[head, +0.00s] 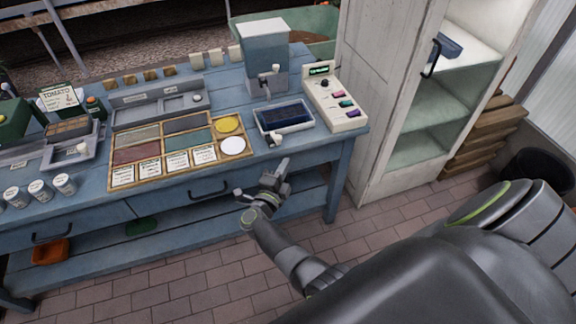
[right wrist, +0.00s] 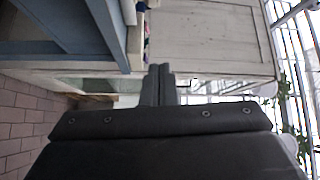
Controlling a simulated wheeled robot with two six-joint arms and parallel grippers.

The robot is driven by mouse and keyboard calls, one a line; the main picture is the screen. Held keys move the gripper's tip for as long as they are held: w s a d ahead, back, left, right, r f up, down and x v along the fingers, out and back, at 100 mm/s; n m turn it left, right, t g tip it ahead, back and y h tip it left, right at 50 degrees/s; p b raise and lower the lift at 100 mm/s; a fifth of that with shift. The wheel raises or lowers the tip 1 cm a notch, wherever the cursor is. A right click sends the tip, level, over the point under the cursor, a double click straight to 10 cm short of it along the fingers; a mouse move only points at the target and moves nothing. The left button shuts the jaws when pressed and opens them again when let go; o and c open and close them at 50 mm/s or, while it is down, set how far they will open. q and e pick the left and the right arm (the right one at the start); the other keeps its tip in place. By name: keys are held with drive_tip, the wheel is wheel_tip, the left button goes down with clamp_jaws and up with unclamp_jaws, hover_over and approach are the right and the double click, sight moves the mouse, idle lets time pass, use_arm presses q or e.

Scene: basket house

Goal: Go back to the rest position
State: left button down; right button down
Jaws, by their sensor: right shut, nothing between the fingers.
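My right arm reaches forward from the lower right in the head view. Its gripper (head: 283,166) is in front of the blue workbench (head: 205,190), near the bench's front edge and to the right of a drawer handle. In the right wrist view the two dark fingers (right wrist: 159,82) are together with nothing between them. A pale cabinet front (right wrist: 210,38) lies beyond the fingertips there. My left gripper is in neither view.
The bench top holds a sample board (head: 190,170), a hopper machine (head: 263,55), a dark tray (head: 284,117) and a button panel (head: 336,100). A white cabinet (head: 385,60) stands open at the right. A black bin (head: 540,168) stands beyond it. Brick floor (head: 190,285) is clear in front.

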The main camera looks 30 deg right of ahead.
drive_tip(key=s+a+f+n+y, duration=0.1)
drive_tip(key=s+f+n+y, duration=0.55)
drive_tip(key=f+n, duration=0.4)
drive_tip(key=s+a+f+n+y, duration=0.2)
drive_tip(key=s+f+n+y, duration=0.5)
drive_tip(key=f, duration=0.7)
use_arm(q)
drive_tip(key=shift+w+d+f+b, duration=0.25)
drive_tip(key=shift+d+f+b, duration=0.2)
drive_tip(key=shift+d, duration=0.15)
use_arm(e)
drive_tip(key=s+d+f+n+g, duration=0.1)
drive_tip(key=s+f+n+g, duration=0.2)
drive_tip(key=s, duration=0.8)
drive_tip(key=s+d+f+n+g, duration=0.2)
drive_tip(key=s+f, duration=0.4)
drive_tip(key=s, duration=0.5)
drive_tip(key=s+d+f+n+g, duration=0.1)
drive_tip(key=s+f+n+g, duration=0.3)
drive_tip(key=s, duration=0.8)
drive_tip(key=shift+d+f+g, duration=0.25)
drive_tip(key=shift+f+g, duration=0.05)
drive_tip(key=shift+g, duration=0.2)
drive_tip(key=shift+w, duration=0.15)
